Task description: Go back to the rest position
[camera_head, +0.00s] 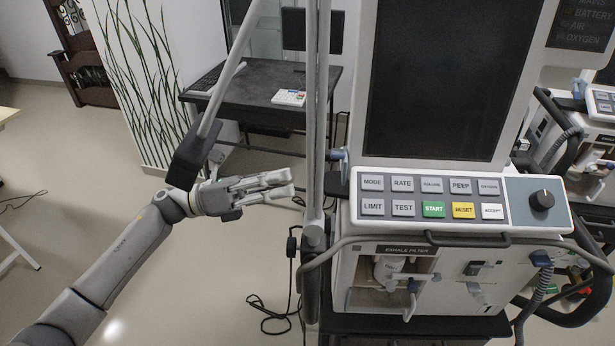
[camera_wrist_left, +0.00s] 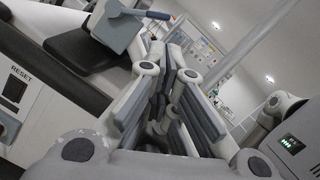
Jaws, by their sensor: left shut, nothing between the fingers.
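My left gripper (camera_head: 292,182) is to the left of the ventilator in the head view. Its arm reaches in from the lower left. The fingers point right, toward the ventilator's pole, and hold nothing. In the left wrist view the two fingers (camera_wrist_left: 166,75) are close together with nothing visible between them. The ventilator (camera_head: 455,262) stands to the right, with a dark screen (camera_head: 447,75) and a panel of buttons (camera_head: 432,199). My right gripper does not show.
A grey pole (camera_head: 317,130) rises close beside the gripper's fingertips. A dark desk (camera_head: 258,97) with a keyboard stands behind. A second ventilator (camera_head: 590,125) is at the right edge. Black cable (camera_head: 272,318) lies on the floor. Open floor (camera_head: 215,285) lies below the left arm.

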